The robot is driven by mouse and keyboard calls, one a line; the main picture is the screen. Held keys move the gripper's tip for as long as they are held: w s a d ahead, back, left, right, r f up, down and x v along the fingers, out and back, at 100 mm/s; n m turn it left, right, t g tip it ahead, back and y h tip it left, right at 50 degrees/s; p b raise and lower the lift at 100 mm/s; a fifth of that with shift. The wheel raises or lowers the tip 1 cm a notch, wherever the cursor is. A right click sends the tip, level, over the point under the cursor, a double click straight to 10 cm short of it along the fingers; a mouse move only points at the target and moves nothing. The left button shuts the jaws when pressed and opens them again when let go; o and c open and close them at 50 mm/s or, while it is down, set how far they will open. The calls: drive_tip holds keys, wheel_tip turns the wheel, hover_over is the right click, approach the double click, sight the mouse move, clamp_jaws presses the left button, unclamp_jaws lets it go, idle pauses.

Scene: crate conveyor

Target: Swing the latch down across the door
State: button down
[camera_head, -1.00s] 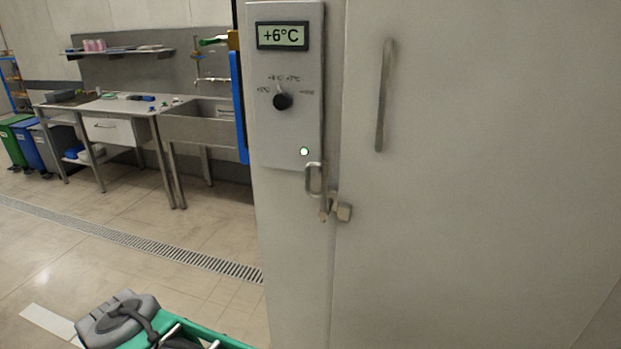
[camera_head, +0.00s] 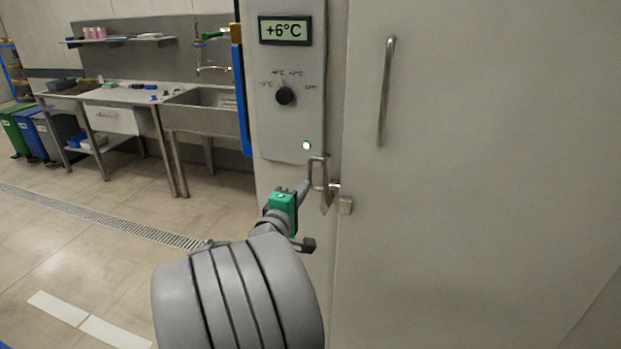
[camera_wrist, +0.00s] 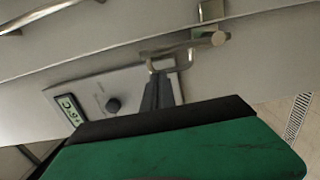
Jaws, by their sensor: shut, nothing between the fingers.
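The latch (camera_head: 318,174) is a metal loop handle standing roughly upright on the frame beside the pale door (camera_head: 470,180). Its lower end is beside a small metal block (camera_head: 346,205) at the door's edge. My gripper (camera_head: 303,187) comes up from below left, with its fingertips at the loop's left side. In the wrist view, the shut fingers (camera_wrist: 160,92) point at the latch's loop (camera_wrist: 180,62), and the block shows above it (camera_wrist: 211,10). The fingers are empty. I cannot tell whether they touch the loop.
Above the latch is a control panel (camera_head: 290,80) with a +6°C display and a black knob (camera_head: 285,96). The door has a long vertical handle (camera_head: 386,92). A steel sink (camera_head: 200,122) and table stand behind at left. The floor between is open.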

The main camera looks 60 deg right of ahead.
drive_tip(key=w+d+p, duration=0.1)
drive_tip(key=d+p, duration=0.1)
drive_tip(key=d, duration=0.7)
drive_tip(key=shift+d, duration=0.2)
